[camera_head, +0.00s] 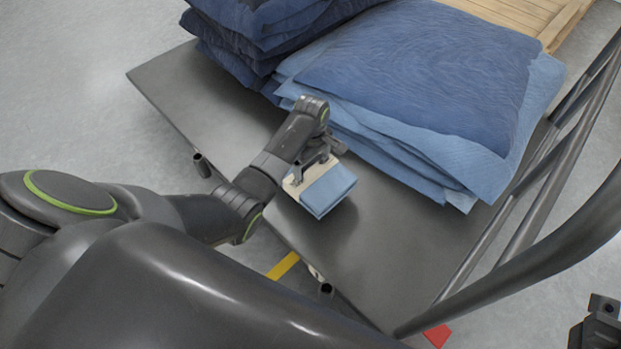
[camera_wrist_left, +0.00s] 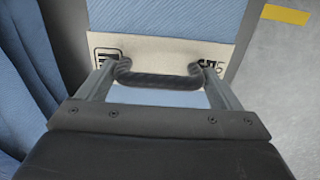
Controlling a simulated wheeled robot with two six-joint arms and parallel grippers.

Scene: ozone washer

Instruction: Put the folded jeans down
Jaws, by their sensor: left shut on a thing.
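The folded jeans (camera_head: 330,190) are a small light-blue bundle with a cream band, over the middle of the dark grey cart (camera_head: 375,255). My left gripper (camera_head: 312,170) is shut on them at the cream band. In the left wrist view the jeans (camera_wrist_left: 165,20) extend away from my left gripper (camera_wrist_left: 160,78), the cream band nearest it. A shadow lies beside the jeans; I cannot tell whether they touch the cart. My right gripper (camera_head: 598,325) is partly in view at the lower right corner, and its jaws are unclear.
A large stack of blue denim (camera_head: 420,75) stands on the cart just behind the jeans, with a darker stack (camera_head: 255,30) behind left. A grey tube rail (camera_head: 545,255) runs along the right side. Wooden slats (camera_head: 525,15) show at the top right. The cart's front surface is bare.

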